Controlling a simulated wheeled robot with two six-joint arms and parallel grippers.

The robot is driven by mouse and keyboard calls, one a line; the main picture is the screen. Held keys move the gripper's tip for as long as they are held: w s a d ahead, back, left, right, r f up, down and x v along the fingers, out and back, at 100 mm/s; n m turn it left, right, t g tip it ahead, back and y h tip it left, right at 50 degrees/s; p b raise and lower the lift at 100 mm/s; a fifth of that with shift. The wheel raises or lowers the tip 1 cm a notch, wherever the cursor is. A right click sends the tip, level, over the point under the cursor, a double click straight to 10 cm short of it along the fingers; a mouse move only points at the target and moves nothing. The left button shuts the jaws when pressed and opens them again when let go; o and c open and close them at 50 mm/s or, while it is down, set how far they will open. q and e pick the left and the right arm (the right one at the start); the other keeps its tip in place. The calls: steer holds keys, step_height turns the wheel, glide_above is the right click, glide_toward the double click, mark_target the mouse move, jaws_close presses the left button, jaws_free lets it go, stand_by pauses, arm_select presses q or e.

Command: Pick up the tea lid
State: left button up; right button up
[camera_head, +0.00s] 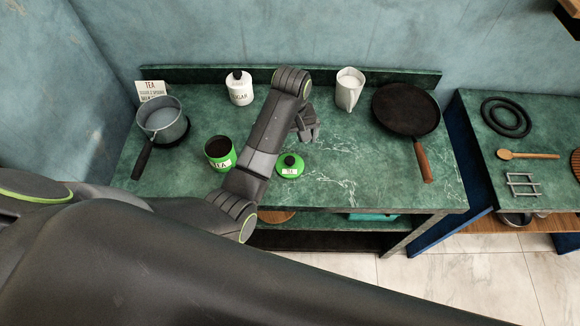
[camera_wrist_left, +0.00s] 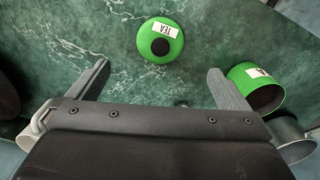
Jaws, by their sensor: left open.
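The tea lid (camera_head: 290,165) is a round green lid with a dark knob and a white TEA label. It lies on the green marble counter, to the right of the open green tea canister (camera_head: 219,153). In the left wrist view the lid (camera_wrist_left: 160,39) lies beyond the fingertips, roughly between their lines, and the canister (camera_wrist_left: 256,89) is beside the right finger. My left gripper (camera_head: 309,133) is open and empty, above the counter behind the lid. It also shows in the left wrist view (camera_wrist_left: 158,76). My right gripper is not in view.
A lidded sugar jar (camera_head: 240,90) and a white pitcher (camera_head: 349,90) stand at the back. A saucepan (camera_head: 163,122) is at the left, and a frying pan (camera_head: 406,109) at the right. The counter (camera_head: 345,180) right of the lid is clear.

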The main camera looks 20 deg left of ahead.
arm_select(q)
steer(key=p, duration=0.1)
glide_above(290, 162)
step_height(290, 162, down, 6)
steer(key=shift+d+f, duration=0.1)
steer(key=shift+f, duration=0.15)
steer(key=shift+w+f+p, duration=0.1)
steer(key=shift+f+p, duration=0.2)
steer(key=shift+f, duration=0.35)
steer(key=shift+w+a+f+p, duration=0.1)
steer(key=shift+f+p, duration=0.05)
steer(key=shift+f, duration=0.95)
steer(key=shift+w+a+f+p, duration=0.1)
steer(key=shift+f+p, duration=0.05)
steer(key=shift+f, duration=0.9)
steer(key=shift+s, duration=0.1)
steer(key=c, duration=1.1)
steer(key=shift+s, duration=0.1)
steer(key=shift+c, duration=0.3)
steer(key=shift+c, duration=0.5)
